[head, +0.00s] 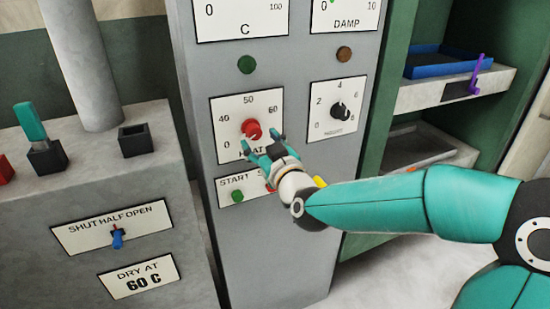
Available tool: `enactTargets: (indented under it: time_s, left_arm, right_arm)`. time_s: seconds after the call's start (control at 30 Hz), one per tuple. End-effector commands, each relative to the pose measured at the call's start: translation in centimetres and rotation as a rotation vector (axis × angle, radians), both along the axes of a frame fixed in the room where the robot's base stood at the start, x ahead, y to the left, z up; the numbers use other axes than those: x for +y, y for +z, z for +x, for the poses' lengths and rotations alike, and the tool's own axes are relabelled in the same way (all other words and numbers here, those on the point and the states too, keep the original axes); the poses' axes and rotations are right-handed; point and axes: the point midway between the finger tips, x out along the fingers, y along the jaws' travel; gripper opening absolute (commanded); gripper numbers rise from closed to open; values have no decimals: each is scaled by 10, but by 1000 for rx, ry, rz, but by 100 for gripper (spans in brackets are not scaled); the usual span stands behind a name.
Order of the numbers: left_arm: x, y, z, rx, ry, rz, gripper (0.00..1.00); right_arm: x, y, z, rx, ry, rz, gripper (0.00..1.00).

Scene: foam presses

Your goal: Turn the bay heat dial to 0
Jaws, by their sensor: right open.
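The heat dial (251,129) is a red knob on a white plate marked 0, 40, 50 and 60, on the front of a grey cabinet. The word under it is partly covered by my gripper and reads like HEAT. I cannot tell which mark the knob points to. My right gripper (261,141) is open just below the knob, its two teal fingers spread to the lower left and right of it. I cannot tell whether they touch the knob. My left gripper is not in view.
A START plate with a green button (237,196) is below, partly covered by my gripper. A shut/half/open switch (117,238) is at lower left. Shelves with a blue tray (440,64) stand at right.

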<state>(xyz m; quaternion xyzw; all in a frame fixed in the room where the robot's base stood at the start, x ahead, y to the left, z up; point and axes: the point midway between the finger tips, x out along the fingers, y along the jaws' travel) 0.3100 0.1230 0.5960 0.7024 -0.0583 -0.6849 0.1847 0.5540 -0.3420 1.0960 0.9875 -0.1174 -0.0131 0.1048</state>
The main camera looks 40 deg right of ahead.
Motion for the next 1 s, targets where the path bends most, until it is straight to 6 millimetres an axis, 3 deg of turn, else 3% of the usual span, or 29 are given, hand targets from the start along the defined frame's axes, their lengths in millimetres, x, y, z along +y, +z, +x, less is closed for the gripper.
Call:
enactTargets:
  time_s: [0.2,0.4,1.0]
  left_arm:
    - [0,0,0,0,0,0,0]
    - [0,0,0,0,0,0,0]
    - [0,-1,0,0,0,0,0]
  right_arm:
    - [11,1,-45,-3,1,0,60]
    - [17,0,-73,-2,0,-1,60]
    - [19,-1,-81,0,0,0,60]
